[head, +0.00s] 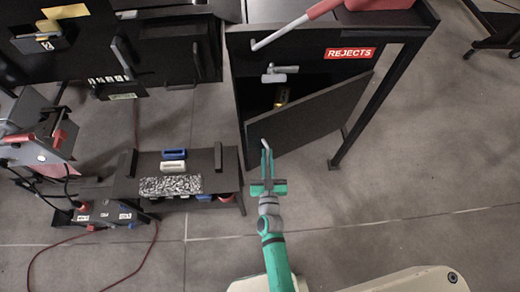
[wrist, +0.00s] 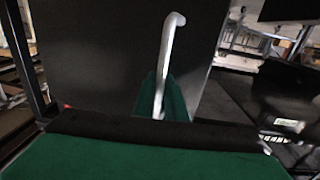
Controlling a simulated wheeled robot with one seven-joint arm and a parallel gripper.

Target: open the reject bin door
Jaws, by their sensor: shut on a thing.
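The reject bin (head: 300,50) is a dark cabinet with a red REJECTS label (head: 350,52). Its door (head: 315,118) stands partly open, swung out toward my arm, and part of the dark interior shows behind its upper edge. The pale door handle (wrist: 167,62) rises between my green fingers in the wrist view. My gripper (head: 266,150) is at the door's left edge in the head view and is shut on the handle. The lower part of the handle is hidden by the gripper.
A brassy object (head: 281,96) shows inside the bin. A grey latch (head: 280,72) is on its front above the opening. A low black bench (head: 228,165) with blue and white blocks stands to the left. The floor right of the door is clear.

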